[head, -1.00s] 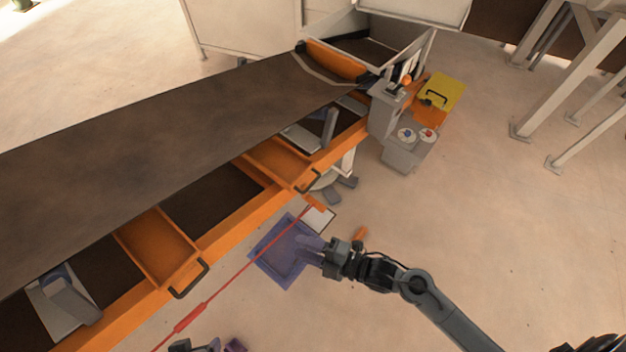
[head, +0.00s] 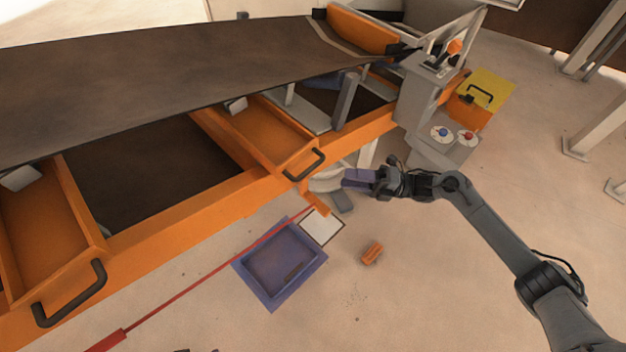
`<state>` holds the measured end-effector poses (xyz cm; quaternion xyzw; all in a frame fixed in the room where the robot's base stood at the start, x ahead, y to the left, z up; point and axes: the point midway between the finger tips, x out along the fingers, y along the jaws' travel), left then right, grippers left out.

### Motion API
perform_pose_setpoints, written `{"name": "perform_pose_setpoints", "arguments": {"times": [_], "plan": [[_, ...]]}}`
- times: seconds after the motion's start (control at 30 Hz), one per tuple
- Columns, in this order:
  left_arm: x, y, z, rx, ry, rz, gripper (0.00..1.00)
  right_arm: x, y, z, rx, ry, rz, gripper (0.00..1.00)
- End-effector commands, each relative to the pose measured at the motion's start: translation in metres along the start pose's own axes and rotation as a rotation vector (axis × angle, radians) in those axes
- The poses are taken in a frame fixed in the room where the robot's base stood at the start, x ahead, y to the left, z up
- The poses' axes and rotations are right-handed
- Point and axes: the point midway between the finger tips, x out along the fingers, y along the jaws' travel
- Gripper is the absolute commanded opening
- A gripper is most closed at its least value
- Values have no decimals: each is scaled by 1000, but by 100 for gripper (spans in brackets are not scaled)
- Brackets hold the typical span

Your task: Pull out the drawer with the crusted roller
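Two orange drawers sit in the frame under the dark conveyor belt. I cannot make out a crusted roller at either drawer. My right gripper (head: 356,178), with purple fingers, is just to the right of the right drawer's handle in the picture and appears apart from it. Its fingers overlap in this view, so their opening is unclear. My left gripper is out of view, apart from possible dark specks at the bottom edge.
A purple tray (head: 316,268) lies on the floor below the frame, beside a white panel (head: 321,228) and a small orange piece (head: 372,253). A red rod (head: 200,284) crosses in front of the frame. A grey control box (head: 452,150) stands right of the gripper.

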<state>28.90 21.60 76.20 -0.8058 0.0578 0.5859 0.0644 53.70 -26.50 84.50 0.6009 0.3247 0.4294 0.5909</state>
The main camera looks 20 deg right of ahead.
Motion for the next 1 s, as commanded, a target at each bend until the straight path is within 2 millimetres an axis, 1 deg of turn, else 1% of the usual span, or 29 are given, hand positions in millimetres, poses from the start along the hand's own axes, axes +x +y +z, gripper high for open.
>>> {"name": "perform_pose_setpoints", "arguments": {"times": [0.03,0.1,0.2,0.37,0.47,0.8,1.0], "plan": [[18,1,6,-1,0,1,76,-2,-9,6,-22,2,1,39],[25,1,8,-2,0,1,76,-2,-8,12,-41,3,2,39],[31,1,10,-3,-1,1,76,1,-5,18,-59,4,8,39],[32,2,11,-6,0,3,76,11,-2,20,-66,5,15,39],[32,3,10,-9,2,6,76,22,-1,20,-67,5,16,39],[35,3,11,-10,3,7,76,77,0,20,-66,5,17,39],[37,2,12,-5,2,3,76,100,-1,20,-66,4,14,39]]}}
